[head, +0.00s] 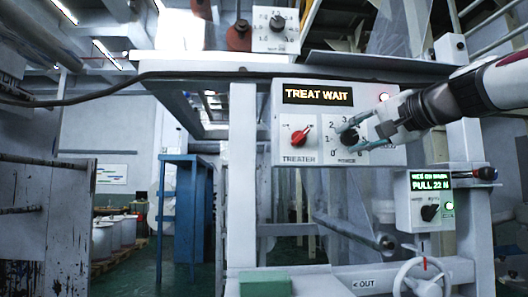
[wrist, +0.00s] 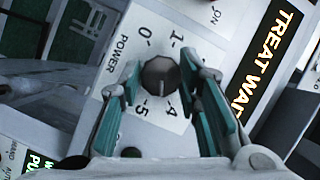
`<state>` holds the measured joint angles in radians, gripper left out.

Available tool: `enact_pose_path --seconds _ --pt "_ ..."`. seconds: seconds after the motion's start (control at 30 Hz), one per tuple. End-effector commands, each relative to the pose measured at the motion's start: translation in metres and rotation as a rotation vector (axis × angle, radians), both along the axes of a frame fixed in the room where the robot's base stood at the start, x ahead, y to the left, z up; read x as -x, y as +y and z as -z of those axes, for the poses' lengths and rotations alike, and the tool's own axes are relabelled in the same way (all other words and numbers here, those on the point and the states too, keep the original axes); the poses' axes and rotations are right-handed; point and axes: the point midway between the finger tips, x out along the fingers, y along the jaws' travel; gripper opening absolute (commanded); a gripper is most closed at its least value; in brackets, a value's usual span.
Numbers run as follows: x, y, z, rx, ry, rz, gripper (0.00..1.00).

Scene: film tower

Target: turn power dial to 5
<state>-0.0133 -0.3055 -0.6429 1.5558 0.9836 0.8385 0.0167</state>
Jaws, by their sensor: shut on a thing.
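The power dial (head: 349,137) is a dark faceted knob on the white control panel, right of the red treater switch (head: 300,136). In the wrist view the dial (wrist: 160,76) is face-on, with 0, 1, 4 and 5 readable around it; the other numbers are hidden. A faint mark on its lower part seems to point toward the 4 and 5 side, but I cannot read the exact setting. My gripper (head: 352,133) reaches in from the right, its teal fingers shut on the dial's sides. The panel display (head: 317,95) reads TREAT WAIT.
A smaller box (head: 424,203) below right shows PULL 22 N and has a black knob. A handwheel (head: 422,280) is at the bottom. Another dial box (head: 276,30) is above the panel.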

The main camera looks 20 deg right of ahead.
Motion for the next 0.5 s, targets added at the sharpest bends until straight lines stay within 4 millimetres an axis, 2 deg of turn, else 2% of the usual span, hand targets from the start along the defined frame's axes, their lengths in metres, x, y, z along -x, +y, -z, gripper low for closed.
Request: enact_pose_path --seconds 0.2,0.5 --pt "-0.0013 0.0009 0.0026 -0.178 -0.055 -0.003 0.03" --pt "-0.0009 0.0009 0.0018 -0.352 -0.105 -0.001 0.03"
